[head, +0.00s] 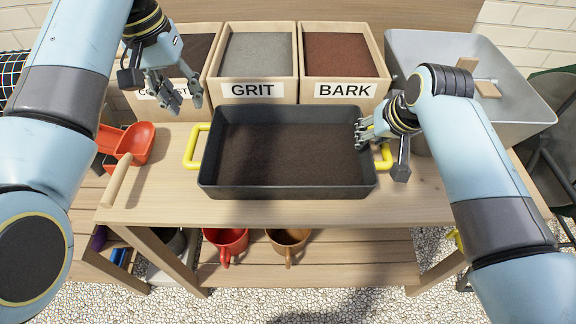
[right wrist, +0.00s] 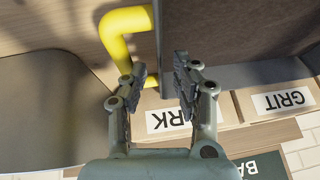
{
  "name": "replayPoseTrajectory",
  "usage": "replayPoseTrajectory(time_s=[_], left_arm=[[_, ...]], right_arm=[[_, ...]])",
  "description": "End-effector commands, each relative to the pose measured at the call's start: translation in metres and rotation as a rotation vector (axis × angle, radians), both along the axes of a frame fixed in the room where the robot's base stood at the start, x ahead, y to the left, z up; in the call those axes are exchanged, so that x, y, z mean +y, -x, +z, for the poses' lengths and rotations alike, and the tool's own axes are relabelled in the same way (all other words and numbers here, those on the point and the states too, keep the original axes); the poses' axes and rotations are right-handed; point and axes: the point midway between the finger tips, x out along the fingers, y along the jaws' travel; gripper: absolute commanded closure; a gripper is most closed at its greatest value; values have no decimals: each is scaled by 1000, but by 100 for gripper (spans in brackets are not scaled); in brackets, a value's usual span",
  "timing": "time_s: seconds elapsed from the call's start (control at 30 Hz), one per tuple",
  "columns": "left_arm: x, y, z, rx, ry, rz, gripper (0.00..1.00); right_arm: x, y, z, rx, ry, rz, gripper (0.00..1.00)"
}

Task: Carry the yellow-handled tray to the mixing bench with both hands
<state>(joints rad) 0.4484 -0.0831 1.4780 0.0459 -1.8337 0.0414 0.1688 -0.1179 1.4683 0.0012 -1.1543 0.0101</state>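The tray (head: 290,193) is dark grey, full of dark soil, and stands level on a wooden bench top. Its left yellow handle (head: 190,146) is free. Its right yellow handle (head: 385,157) is partly hidden by my right gripper (head: 362,132), which is over the tray's right end. In the right wrist view the right gripper (right wrist: 160,85) is open; the yellow handle (right wrist: 125,28) and tray wall (right wrist: 215,45) show beyond its fingers. I cannot tell whether they touch. My left gripper (head: 180,92) is open and empty, above and left of the tray, in front of the left bin.
Behind the tray stand the GRIT bin (head: 258,62), the BARK bin (head: 340,55) and a partly hidden left bin (head: 145,103). A grey basin (head: 425,45) is at right. A red scoop (head: 135,145) lies left. Red (head: 226,242) and brown (head: 288,243) pots are below.

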Motion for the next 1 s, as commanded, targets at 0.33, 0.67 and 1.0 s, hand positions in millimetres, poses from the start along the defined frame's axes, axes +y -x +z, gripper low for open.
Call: replayPoseTrajectory(time_s=[0.33,0.67,1.0], left_arm=[[0,0,0,0,0,0,71],[0,0,-1,0,0,0,71],[0,0,-1,0,0,0,71]], right_arm=[[-8,34,66,-4,0,0,71],[-12,49,94,0,0,0,71],[-12,49,94,0,0,0,71]])
